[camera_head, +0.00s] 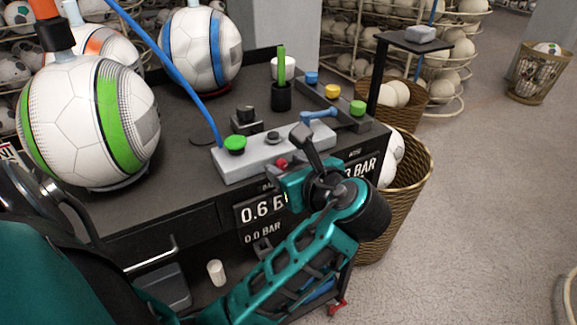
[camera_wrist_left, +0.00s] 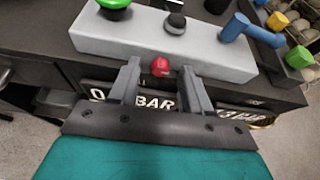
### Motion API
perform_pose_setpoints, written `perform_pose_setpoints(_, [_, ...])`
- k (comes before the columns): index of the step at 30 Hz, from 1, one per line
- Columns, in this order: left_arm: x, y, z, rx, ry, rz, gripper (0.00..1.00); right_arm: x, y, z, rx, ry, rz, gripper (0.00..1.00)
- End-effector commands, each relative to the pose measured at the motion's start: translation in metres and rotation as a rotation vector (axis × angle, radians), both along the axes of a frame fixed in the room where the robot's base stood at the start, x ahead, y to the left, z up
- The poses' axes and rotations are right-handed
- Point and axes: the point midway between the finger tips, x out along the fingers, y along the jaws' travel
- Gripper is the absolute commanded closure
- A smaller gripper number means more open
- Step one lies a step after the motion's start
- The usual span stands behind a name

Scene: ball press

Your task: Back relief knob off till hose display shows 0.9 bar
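The red knob (camera_head: 282,162) sits on the front face of a pale grey valve block (camera_head: 235,163) on the bench. The wrist view shows the knob (camera_wrist_left: 160,67) between the two fingers of my left gripper (camera_wrist_left: 160,74). The fingers are open, with a gap on each side of the knob. In the head view my left gripper (camera_head: 290,165) reaches the block's front from below right. A second display (camera_head: 361,167) shows a partly hidden BAR reading. My right gripper is out of view.
A green button (camera_head: 234,144), a dark knob (camera_head: 273,137) and a blue lever (camera_head: 318,114) are on the block's top. A blue hose (camera_head: 180,75) runs to the block. A green-striped ball (camera_head: 88,122) stands at left. A wicker basket (camera_head: 405,190) stands at right.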

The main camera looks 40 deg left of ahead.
Motion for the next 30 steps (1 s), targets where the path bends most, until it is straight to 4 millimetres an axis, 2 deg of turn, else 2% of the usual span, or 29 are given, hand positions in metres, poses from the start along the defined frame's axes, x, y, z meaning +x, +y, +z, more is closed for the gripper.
perform_pose_setpoints(2, [0.0000,0.0001,0.0000,0.000,0.000,0.000,0.60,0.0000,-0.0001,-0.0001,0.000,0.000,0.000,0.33])
perform_pose_setpoints(15, [0.0000,0.0001,0.0001,0.000,0.000,0.000,1.00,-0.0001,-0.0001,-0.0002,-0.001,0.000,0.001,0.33])
perform_pose_setpoints(20, [-0.0003,0.0002,-0.0002,-0.006,-0.014,0.000,1.00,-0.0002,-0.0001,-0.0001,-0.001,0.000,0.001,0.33])
perform_pose_setpoints(30, [-0.0025,0.0012,-0.0004,-0.094,-0.224,0.000,1.00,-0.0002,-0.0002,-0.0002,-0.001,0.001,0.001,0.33])
